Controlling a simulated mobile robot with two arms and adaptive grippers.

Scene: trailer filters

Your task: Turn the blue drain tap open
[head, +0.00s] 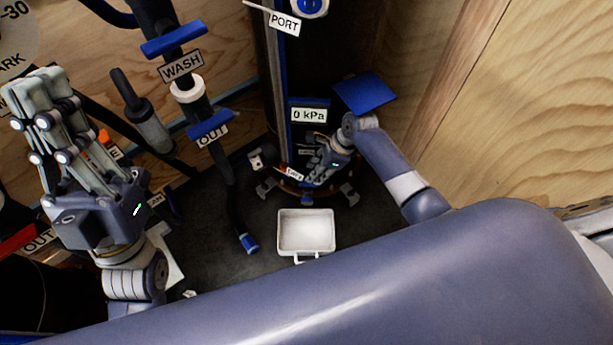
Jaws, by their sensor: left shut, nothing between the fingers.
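My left gripper (40,88) is large at the left of the head view, fingers pointing up, shut and empty. It is well away from the column. My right gripper (318,165) is low at the foot of the dark column, beside a small label (294,173) too small to read surely. A small blue part (306,199) shows just below the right gripper at the column's base; it may be the drain tap, but I cannot tell its setting. The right fingers are small and partly merge with the fittings, so their opening and contact are unclear.
A white tray (306,252) stands on the dark floor in front of the column. A black hose with a blue end (249,243) hangs left of it. Blue handles (173,40) marked WASH and OUT (210,125) are on pipes between my arms. A wooden wall (540,110) bounds the right.

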